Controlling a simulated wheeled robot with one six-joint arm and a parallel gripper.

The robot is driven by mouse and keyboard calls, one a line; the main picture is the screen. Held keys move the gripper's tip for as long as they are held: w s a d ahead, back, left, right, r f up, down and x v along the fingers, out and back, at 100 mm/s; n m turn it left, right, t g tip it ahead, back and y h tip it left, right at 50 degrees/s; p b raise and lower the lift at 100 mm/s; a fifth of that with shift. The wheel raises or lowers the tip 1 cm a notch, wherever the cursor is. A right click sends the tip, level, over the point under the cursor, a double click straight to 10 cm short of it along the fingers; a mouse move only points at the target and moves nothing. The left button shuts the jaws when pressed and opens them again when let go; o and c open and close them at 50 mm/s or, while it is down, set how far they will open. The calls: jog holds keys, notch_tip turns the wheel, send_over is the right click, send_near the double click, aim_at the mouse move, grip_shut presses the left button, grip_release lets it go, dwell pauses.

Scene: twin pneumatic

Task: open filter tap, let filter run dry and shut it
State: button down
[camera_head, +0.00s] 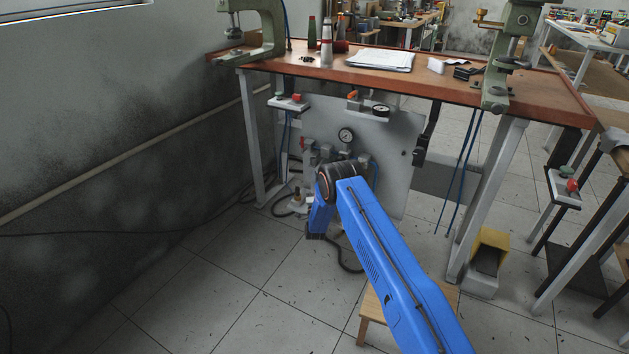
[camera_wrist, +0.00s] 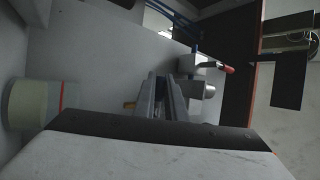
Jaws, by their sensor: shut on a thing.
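In the wrist view my gripper (camera_wrist: 165,98) has its two grey fingers close together, shut on a small part that they mostly hide. A brass-coloured bit (camera_wrist: 129,105) shows just left of the fingers and looks like part of the filter tap. A pale cylinder with a red line (camera_wrist: 40,103) lies to the left, apart from the fingers. In the head view the grey panel (camera_head: 397,150) under the bench carries the pneumatic units (camera_head: 310,157). My blue arm hides the gripper and the tap there. Whether the filter holds water cannot be seen.
A red-tipped lever (camera_wrist: 222,67) is right of the fingers. The wooden bench top (camera_head: 440,85) overhangs the panel. A yellow-and-grey pedal (camera_head: 488,262) stands by the right leg. The floor at left is clear.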

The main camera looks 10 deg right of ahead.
dwell(0.4)
jog(key=c, duration=1.8)
grip_release()
jog(key=shift+s, duration=0.1)
jog(key=v, duration=1.2)
jog(key=shift+f, duration=0.1)
jog(key=shift+w, duration=0.2)
